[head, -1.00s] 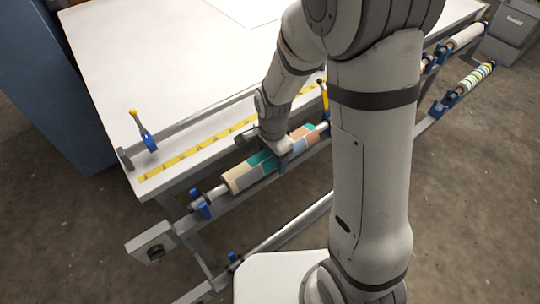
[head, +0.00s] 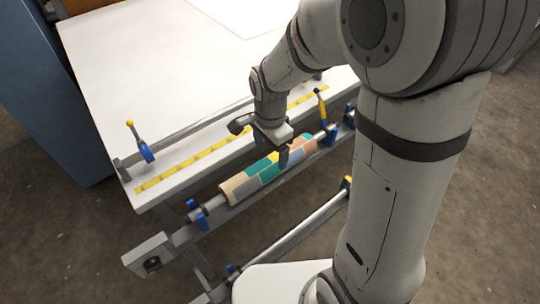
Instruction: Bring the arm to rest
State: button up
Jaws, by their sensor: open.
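My gripper (head: 284,158) is open, just above and behind a roll with colored patches (head: 262,173). I cannot tell whether the gripper touches the roll. The roll lies on blue holders (head: 200,214) along the front of the press table. My arm comes down from the upper right and hides part of the table's right side.
The white table (head: 150,80) has a yellow scale strip (head: 190,166) and a bar with clamp levers (head: 140,142) along its front edge. A lower bar (head: 300,232) runs beneath the roll. A blue cabinet (head: 45,110) stands at the left.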

jog(key=shift+r, duration=0.1)
dwell(0.6)
jog(key=shift+d+r, duration=0.2)
jog(key=shift+r, duration=0.1)
jog(key=s+d+r+n+t, duration=0.3)
jog(key=s+d+r+n, duration=0.8)
jog(key=s, duration=0.1)
jog(key=shift+s+d+r, duration=0.15)
jog(key=shift+d+r, duration=0.05)
jog(key=shift+r, duration=0.05)
jog(key=shift+c, duration=0.4)
